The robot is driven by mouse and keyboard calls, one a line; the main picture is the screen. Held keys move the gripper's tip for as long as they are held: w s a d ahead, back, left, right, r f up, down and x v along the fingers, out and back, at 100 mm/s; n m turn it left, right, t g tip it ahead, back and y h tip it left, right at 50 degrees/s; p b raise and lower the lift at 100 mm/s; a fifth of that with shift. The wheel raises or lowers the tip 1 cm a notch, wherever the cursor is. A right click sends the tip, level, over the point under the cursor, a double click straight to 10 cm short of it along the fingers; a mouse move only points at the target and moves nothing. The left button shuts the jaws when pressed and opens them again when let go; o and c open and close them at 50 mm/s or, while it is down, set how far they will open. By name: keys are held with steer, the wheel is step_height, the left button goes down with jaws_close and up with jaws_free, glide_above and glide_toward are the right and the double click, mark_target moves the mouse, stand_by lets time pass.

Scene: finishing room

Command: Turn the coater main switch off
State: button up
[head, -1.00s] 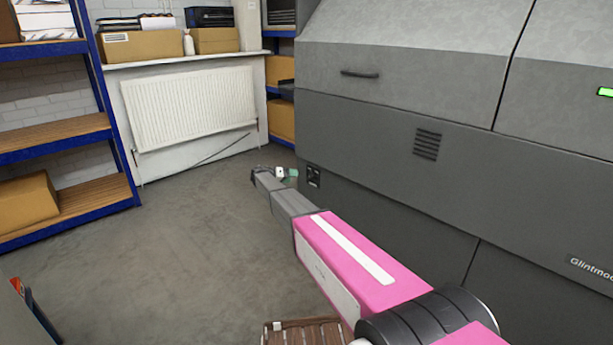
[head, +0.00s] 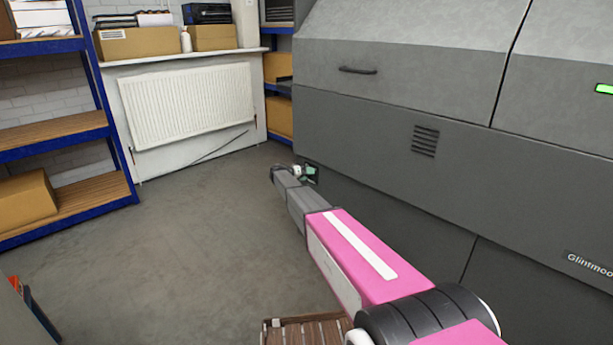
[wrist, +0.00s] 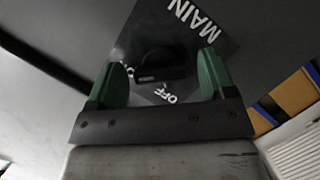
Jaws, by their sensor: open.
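The main switch (wrist: 158,64) is a black rotary knob on a dark plate (wrist: 222,46) lettered MAIN and OFF in white, tilted in the wrist view. The OFF mark lies just below the knob. My gripper (wrist: 163,66) has green fingers, open, one on each side of the knob, with a visible gap to it on both sides. I cannot tell how deep the fingertips reach. In the head view, my gripper (head: 305,174) is at the coater's lower left side, in front of the switch plate, which it partly hides. The coater (head: 370,120) is a large grey machine.
A radiator (head: 188,107) hangs on the back wall below a ledge with boxes. Blue shelving (head: 60,140) stands at the left. A slatted wooden surface (head: 305,332) is at the bottom. The grey floor (head: 170,240) between is clear.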

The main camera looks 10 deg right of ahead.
steer(key=c, duration=0.9)
steer(key=shift+c, duration=0.2)
steer(key=shift+f+n+t+h, duration=0.1)
steer(key=shift+n+t+h, duration=0.25)
steer(key=shift+n+h, duration=1.6)
steer(key=shift+f+n+t+h, duration=0.1)
steer(key=shift+n+t, duration=0.3)
steer(key=shift+n, duration=3.3)
steer(key=shift+f+n+t+h, duration=0.1)
steer(key=shift+n+t+h, duration=0.55)
steer(key=shift+n, duration=2.2)
steer(key=shift+g+h, duration=0.3)
